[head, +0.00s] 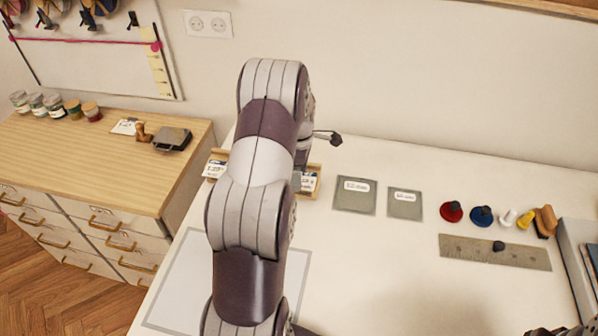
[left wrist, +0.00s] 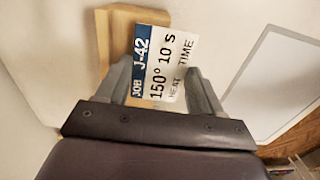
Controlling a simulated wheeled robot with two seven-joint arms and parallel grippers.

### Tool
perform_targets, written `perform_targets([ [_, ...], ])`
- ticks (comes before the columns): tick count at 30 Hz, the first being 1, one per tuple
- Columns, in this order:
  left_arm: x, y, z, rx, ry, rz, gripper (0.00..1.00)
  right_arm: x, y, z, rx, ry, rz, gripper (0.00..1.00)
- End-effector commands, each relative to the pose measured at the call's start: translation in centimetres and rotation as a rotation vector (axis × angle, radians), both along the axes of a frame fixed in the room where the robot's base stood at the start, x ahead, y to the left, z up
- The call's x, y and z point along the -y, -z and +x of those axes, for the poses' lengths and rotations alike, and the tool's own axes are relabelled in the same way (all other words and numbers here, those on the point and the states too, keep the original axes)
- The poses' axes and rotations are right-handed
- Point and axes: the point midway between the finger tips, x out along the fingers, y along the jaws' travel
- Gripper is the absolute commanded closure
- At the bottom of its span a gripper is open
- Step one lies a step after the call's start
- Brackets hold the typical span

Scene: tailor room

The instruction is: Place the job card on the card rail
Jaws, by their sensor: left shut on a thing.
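The job card (left wrist: 166,68), white with a blue "JOB J-42" band, is between the fingers of my left gripper (left wrist: 165,88), which is shut on it. In the head view my own left arm hides this gripper and the card. The wooden card rail (head: 311,194) stands at the back left of the white table, its middle hidden behind my arm. In the left wrist view a wooden block (left wrist: 122,28), apparently part of the rail, lies just behind the card; contact cannot be told.
Two grey labelled pads (head: 355,205) (head: 405,212) lie right of the rail. Farther right are red and blue knobs (head: 451,211) (head: 481,216), a ruler (head: 480,254) and a grey tray (head: 572,250). A grey-bordered white sheet (head: 182,285) lies at front left. A wooden drawer cabinet (head: 90,150) stands left.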

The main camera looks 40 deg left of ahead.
Motion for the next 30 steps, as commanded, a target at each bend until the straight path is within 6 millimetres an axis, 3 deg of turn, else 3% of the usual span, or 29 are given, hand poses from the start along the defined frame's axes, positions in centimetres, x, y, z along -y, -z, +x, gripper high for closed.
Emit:
perform_targets([
  [3, 0.0, 1.0, 0.0, 0.001, 0.000, 0.000, 0.61, 0.0, -0.4, 0.0, 0.000, 0.000, 0.000, 0.57],
  [20, 0.1, 2.3, 0.0, 0.000, 0.000, 0.000, 0.61, 0.0, 0.3, 0.0, 0.000, 0.000, 0.000, 0.57],
  [21, 0.1, 2.2, 0.0, -0.001, 0.000, 0.000, 0.21, 0.0, 0.2, 0.0, 0.000, 0.000, 0.000, 0.57],
  [22, 0.1, 2.2, 0.0, -0.002, 0.000, -0.001, 0.11, 0.0, 0.2, 0.0, 0.000, 0.000, 0.000, 0.57],
  [30, 0.1, 2.4, -0.1, -0.002, 0.000, -0.002, 0.08, 0.0, 0.2, 0.0, 0.000, 0.000, 0.000, 0.57],
])
